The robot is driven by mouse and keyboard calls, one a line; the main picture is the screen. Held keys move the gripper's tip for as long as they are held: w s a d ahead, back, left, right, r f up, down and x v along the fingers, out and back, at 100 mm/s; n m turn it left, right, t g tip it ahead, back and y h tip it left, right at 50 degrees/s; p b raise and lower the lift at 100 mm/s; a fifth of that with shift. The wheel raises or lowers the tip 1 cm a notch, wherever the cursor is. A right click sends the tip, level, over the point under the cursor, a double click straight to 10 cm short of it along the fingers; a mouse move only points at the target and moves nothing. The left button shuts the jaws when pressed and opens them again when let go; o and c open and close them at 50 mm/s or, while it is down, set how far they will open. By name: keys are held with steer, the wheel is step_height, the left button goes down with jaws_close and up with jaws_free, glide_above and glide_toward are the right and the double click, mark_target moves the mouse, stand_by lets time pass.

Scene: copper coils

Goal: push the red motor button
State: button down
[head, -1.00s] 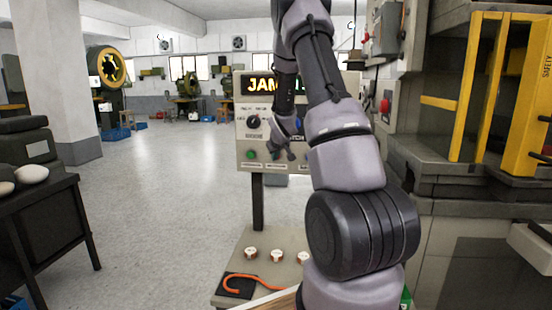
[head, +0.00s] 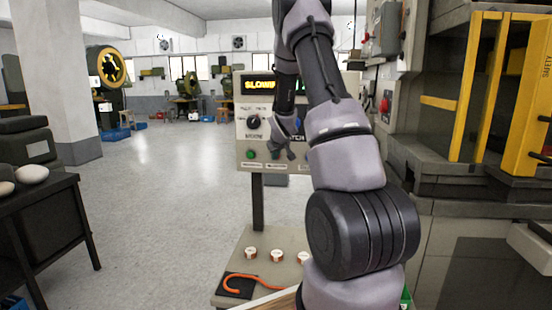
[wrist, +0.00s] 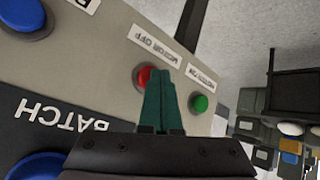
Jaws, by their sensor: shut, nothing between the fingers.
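The red motor button (wrist: 144,77) shows in the wrist view on the grey control panel, beside a "MOTOR OFF" label. My gripper (wrist: 160,74) has its teal fingers shut and empty. The fingertips overlap the right side of the red button in the picture; I cannot tell whether they touch it. A green button (wrist: 199,103), beside a "MOTOR ON" label, is just right of the fingers. In the head view my gripper (head: 288,154) is at the lower part of the control panel (head: 243,135), and the red button cannot be made out there.
Blue buttons (wrist: 30,18) sit on the panel, left of my fingers in the wrist view. The panel's display (head: 260,85) is lit. Below are a bench (head: 250,240) with white-topped pieces and an orange hook (head: 255,280). A machine with yellow frames (head: 470,90) stands at right.

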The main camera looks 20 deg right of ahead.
steer(key=shift+a, duration=0.1)
steer(key=shift+s+a, duration=0.4)
steer(key=shift+s, duration=0.35)
steer(key=shift+a, duration=0.1)
steer(key=shift+s+a, duration=0.45)
steer(key=shift+s, duration=0.25)
steer(key=shift+s+a, duration=0.4)
steer(key=shift+s, duration=0.25)
steer(key=shift+s+a, duration=0.45)
steer(key=shift+s, duration=0.25)
